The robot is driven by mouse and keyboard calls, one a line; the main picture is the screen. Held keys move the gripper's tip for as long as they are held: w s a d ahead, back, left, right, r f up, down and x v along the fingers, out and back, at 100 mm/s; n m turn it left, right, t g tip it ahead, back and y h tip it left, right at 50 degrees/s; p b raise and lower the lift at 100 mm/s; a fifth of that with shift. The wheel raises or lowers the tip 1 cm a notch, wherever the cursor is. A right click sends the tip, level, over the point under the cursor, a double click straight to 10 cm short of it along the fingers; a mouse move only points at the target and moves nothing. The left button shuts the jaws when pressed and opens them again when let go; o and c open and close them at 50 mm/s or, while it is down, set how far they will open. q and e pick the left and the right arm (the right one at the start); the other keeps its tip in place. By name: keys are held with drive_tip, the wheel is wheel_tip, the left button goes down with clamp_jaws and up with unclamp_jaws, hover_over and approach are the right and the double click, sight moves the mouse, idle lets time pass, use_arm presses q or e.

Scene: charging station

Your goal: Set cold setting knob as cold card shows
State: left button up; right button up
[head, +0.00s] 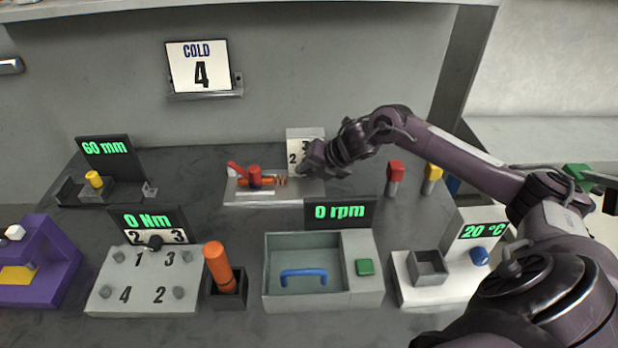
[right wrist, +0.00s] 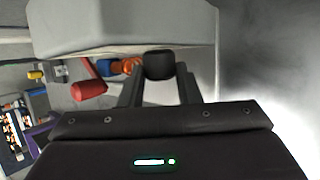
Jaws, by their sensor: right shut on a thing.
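The cold card (head: 199,66) stands on a small ledge on the back wall and reads "COLD 4". The cold setting knob's white dial plate (head: 293,146) is at the back of the bench, with a 2 and part of a 3 visible. My right gripper (head: 314,160) is at the front of this plate and covers the knob and the rest of the dial. In the right wrist view the black knob (right wrist: 160,65) sits between the two fingers, which are shut on it. Its pointed setting cannot be read. My left gripper is not in view.
A fixture with a red lever and red clamp (head: 254,177) stands just left of my right gripper. Red (head: 395,172) and yellow (head: 433,174) capped posts stand to its right. The "0 rpm" box (head: 374,283) is in front.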

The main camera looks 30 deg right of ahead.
drive_tip(key=y+b, duration=0.1)
drive_tip(key=f+t+y+b, duration=0.1)
drive_tip(key=b, duration=0.1)
drive_tip(key=shift+s+d+m+b, duration=0.15)
drive_tip(key=shift+m+b, duration=0.15)
drive_tip(key=shift+t+y+b, duration=0.4)
drive_tip(key=shift+t+b, duration=0.05)
drive_tip(key=shift+t, duration=0.05)
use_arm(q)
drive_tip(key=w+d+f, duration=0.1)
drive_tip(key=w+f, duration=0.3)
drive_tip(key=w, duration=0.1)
use_arm(e)
drive_tip(key=shift+r+t+y, duration=0.25)
drive_tip(key=shift+t+y, duration=0.05)
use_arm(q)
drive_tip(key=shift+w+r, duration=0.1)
use_arm(e)
drive_tip(key=o, duration=1)
drive_tip(key=shift+d, duration=0.1)
